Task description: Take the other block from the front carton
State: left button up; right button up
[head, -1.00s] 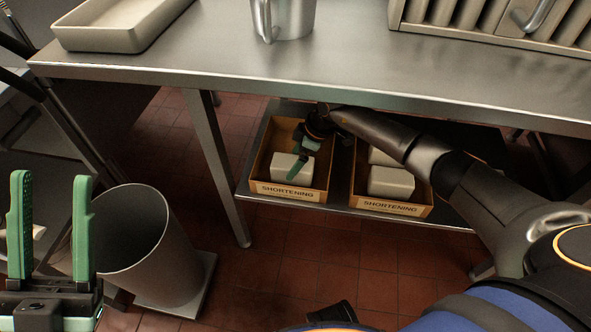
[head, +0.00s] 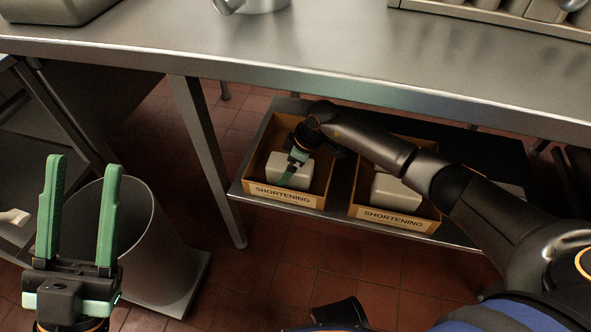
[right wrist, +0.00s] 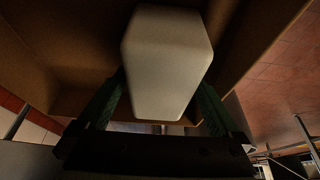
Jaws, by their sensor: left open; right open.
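A pale block (head: 298,178) sits in the left SHORTENING carton (head: 285,196) on the shelf under the table. My right gripper (head: 292,168) reaches down into this carton, open, at the block. In the right wrist view the block (right wrist: 165,62) lies between the two open green fingers of the right gripper (right wrist: 158,100); whether they touch it I cannot tell. The right SHORTENING carton (head: 392,219) holds pale block (head: 395,192) partly hidden by my right arm. My left gripper (head: 84,168) is open and empty at the left.
The steel table top (head: 330,60) overhangs the lower shelf (head: 340,213). A table leg (head: 205,150) stands left of the cartons. A grey bin (head: 150,245) stands on the tiled floor behind my left gripper. Bare floor lies in front of the shelf.

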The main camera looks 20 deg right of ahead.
jog(key=shift+a+f, duration=0.1)
jog(key=shift+f, duration=0.2)
jog(key=shift+f, duration=0.25)
dwell(0.6)
jog(key=shift+c, duration=0.2)
grip_shut()
dwell(0.5)
jog(key=shift+w+r, duration=0.1)
